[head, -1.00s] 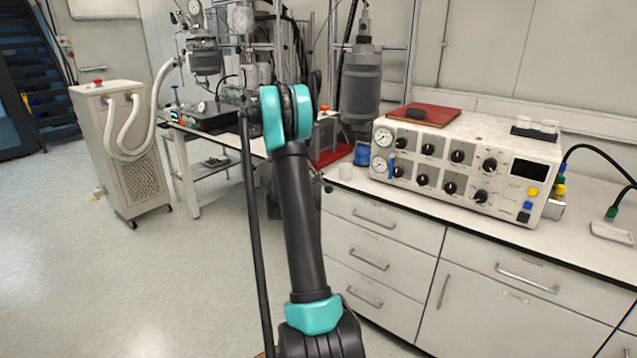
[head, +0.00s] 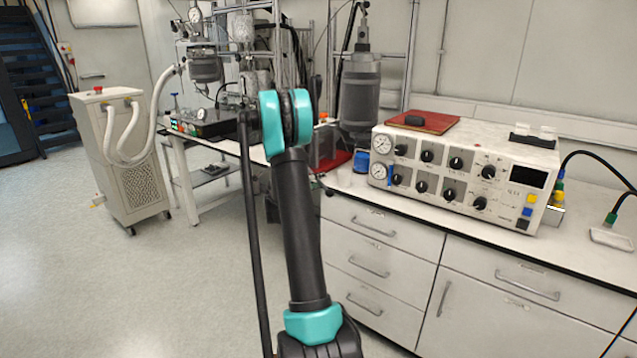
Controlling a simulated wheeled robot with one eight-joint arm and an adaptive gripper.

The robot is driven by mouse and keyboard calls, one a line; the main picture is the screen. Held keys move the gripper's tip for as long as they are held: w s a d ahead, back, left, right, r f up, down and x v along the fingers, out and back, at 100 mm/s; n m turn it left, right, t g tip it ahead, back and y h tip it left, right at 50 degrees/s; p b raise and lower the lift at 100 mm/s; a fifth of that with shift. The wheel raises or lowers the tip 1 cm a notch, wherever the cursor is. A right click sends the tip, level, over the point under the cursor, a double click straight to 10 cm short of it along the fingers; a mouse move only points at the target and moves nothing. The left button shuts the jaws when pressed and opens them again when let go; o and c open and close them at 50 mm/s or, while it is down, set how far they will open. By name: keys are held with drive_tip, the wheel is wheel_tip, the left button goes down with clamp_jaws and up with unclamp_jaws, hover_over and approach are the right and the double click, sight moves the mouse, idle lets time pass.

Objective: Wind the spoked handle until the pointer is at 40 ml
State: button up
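I cannot make out the spoked handle, its pointer or a 40 ml mark in the head view. A black box (head: 205,124) with a small round gauge on top stands on the white table at the left, partly behind my arm. A white control panel (head: 455,180) with two round gauges and several black knobs stands on the counter at the right. My arm reaches up through the middle of the view. My gripper does not show; the arm's teal joint may hide it.
A white wheeled unit (head: 125,165) with pale hoses stands on the floor at the left. A grey cylinder vessel (head: 358,95) stands behind the counter (head: 345,183). A red folder (head: 424,122) lies on the panel. The floor at the front left is clear.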

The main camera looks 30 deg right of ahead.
drive_tip(key=v, duration=1.2)
idle(1.1)
drive_tip(key=s+a+f+m+y, duration=0.3)
drive_tip(key=s+a+m+y, duration=0.1)
drive_tip(key=s+a+m, duration=0.5)
drive_tip(key=s+a+f+m+g+y, duration=0.1)
drive_tip(key=s+a+f+m+y, duration=0.2)
drive_tip(key=s+a+m, duration=0.6)
drive_tip(key=s+a+f+m+g+y, duration=0.1)
drive_tip(key=s+a+f+m+y, duration=0.3)
drive_tip(key=s+m, duration=1.2)
drive_tip(key=a+m+y, duration=0.2)
drive_tip(key=a+y, duration=0.1)
drive_tip(key=a, duration=0.2)
drive_tip(key=shift+s+a, duration=0.25)
